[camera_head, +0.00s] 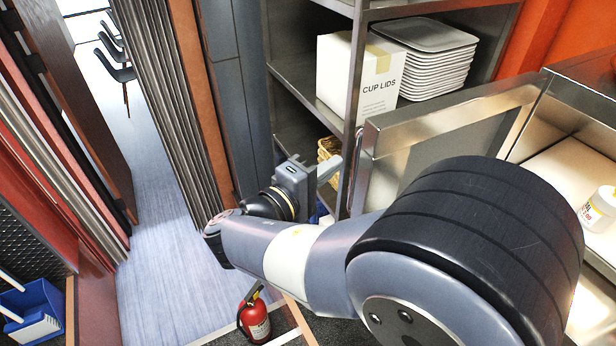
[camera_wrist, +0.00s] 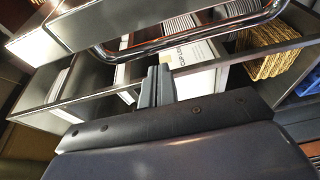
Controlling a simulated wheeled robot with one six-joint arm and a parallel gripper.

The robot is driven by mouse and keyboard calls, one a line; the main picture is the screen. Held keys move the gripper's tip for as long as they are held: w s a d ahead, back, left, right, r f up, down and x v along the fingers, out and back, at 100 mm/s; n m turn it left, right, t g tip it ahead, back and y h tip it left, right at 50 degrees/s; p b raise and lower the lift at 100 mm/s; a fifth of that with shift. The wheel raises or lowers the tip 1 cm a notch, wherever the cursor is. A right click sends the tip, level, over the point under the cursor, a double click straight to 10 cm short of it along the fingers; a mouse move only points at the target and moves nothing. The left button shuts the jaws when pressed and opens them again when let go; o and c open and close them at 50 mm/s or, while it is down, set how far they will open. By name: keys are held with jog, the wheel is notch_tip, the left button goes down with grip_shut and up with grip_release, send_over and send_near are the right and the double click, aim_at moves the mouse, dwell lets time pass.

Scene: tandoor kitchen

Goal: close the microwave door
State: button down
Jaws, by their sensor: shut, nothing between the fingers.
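The microwave (camera_head: 590,72) stands at the right of the head view, its lit inside showing. Its steel door (camera_head: 440,130) stands open, reaching left from the microwave toward my gripper. My gripper (camera_head: 332,170) is shut and empty, just left of the door's free edge; I cannot tell if they touch. In the wrist view, the shut fingers (camera_wrist: 157,86) point toward the shelves, below a chrome bar handle (camera_wrist: 190,43) and what looks like the door (camera_wrist: 100,22). My arm hides the lower part of the door in the head view.
A steel shelf rack (camera_head: 358,75) behind the door holds a cup lids box (camera_head: 362,80), stacked trays (camera_head: 425,50) and a wicker basket (camera_wrist: 265,50). A white tub (camera_head: 600,208) is at the right. A fire extinguisher (camera_head: 254,318) stands on the floor. The walkway (camera_head: 160,200) at left is clear.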

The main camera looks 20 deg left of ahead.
jog(key=shift+s+d+p, duration=0.2)
jog(key=shift+s+d, duration=0.35)
jog(key=shift+d, duration=0.3)
jog(key=shift+s+d+p, duration=0.2)
jog(key=shift+s+d, duration=0.35)
jog(key=shift+d, duration=0.25)
jog(key=shift+s, duration=0.1)
